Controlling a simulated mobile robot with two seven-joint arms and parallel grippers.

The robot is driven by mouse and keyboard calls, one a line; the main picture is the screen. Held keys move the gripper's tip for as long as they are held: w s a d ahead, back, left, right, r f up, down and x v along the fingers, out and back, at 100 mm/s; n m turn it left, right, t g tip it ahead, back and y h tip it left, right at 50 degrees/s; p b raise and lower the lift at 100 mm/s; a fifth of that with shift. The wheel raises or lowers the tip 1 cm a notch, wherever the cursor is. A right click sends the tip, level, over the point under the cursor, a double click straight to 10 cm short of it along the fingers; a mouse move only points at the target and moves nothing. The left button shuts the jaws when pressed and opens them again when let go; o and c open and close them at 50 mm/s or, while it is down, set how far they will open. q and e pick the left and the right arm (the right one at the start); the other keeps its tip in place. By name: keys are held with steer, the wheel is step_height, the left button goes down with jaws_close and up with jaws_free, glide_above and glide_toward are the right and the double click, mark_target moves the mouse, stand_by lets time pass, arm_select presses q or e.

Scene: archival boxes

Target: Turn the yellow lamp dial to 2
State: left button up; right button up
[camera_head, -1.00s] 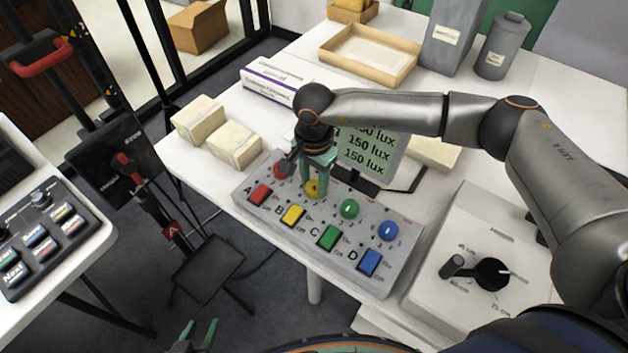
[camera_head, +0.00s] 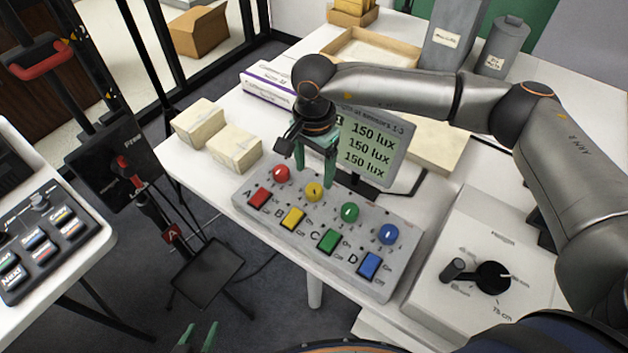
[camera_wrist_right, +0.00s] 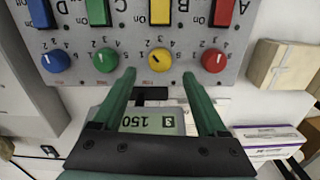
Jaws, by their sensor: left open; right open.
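The yellow dial (camera_head: 314,192) sits on the grey control panel (camera_head: 240,196), above the yellow B switch (camera_head: 293,217). My right gripper (camera_head: 316,176) is open and empty, raised just behind the yellow dial and apart from it. In the right wrist view, which shows the panel upside down, the yellow dial (camera_wrist_right: 159,59) lies just beyond and between the open fingertips (camera_wrist_right: 158,74). A small dark pointer mark shows on it; I cannot tell surely which number it meets. My left gripper (camera_head: 197,337) is open and empty at the bottom edge, far from the panel.
Red (camera_head: 281,173), green (camera_head: 350,212) and blue (camera_head: 388,234) dials flank the yellow one. A display (camera_head: 372,142) behind reads 150 lux on three lines. A white box with a black knob (camera_head: 493,278) stands right. Cream boxes (camera_head: 235,149) lie left.

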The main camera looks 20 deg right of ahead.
mark_target(314, 189)
step_height(314, 189, up, 7)
stand_by(0.3)
steer(key=shift+s, duration=0.1)
stand_by(0.4)
